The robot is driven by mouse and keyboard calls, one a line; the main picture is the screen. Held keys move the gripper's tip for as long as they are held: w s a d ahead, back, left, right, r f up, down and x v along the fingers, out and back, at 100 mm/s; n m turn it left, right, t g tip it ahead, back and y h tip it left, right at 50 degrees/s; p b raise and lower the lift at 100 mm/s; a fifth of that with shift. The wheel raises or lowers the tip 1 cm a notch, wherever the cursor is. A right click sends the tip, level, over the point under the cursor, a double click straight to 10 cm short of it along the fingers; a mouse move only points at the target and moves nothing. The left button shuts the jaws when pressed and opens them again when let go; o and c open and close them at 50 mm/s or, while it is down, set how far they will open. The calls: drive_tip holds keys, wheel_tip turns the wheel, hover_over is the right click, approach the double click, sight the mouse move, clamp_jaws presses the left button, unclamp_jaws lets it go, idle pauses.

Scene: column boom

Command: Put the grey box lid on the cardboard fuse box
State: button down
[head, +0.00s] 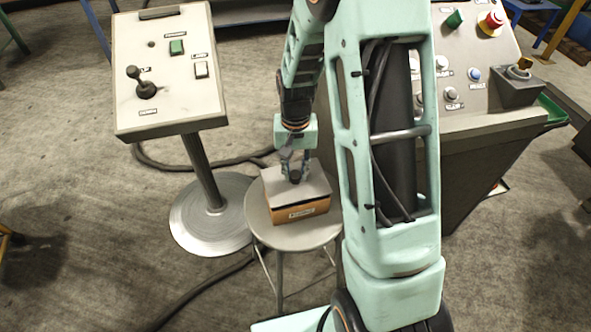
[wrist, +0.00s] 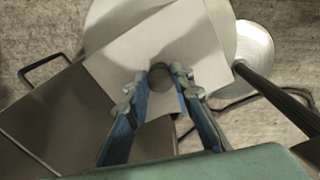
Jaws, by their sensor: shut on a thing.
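The grey box lid (head: 312,180) lies over the top of the cardboard fuse box (head: 301,213), which stands on a round stool (head: 258,219). The lid looks roughly level and in line with the box; whether it is fully seated I cannot tell. My gripper (head: 295,178) is above the lid, with its fingers shut on the lid's dark round knob. In the wrist view the lid (wrist: 205,62) fills the middle and hides the box below, and my gripper (wrist: 161,80) has a finger on each side of the knob (wrist: 160,76).
A pedestal control panel (head: 168,85) with a joystick stands on a round base (head: 195,232) left of the stool. A larger console (head: 470,120) with buttons stands at the right. Dark cables (head: 205,164) run over the floor.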

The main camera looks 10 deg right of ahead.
sight(296, 175)
drive_tip(key=shift+f, duration=0.25)
idle(0.4)
drive_tip(key=shift+f+b, duration=0.5)
drive_tip(key=c, duration=1.6)
unclamp_jaws()
wheel_tip(296, 175, up, 12)
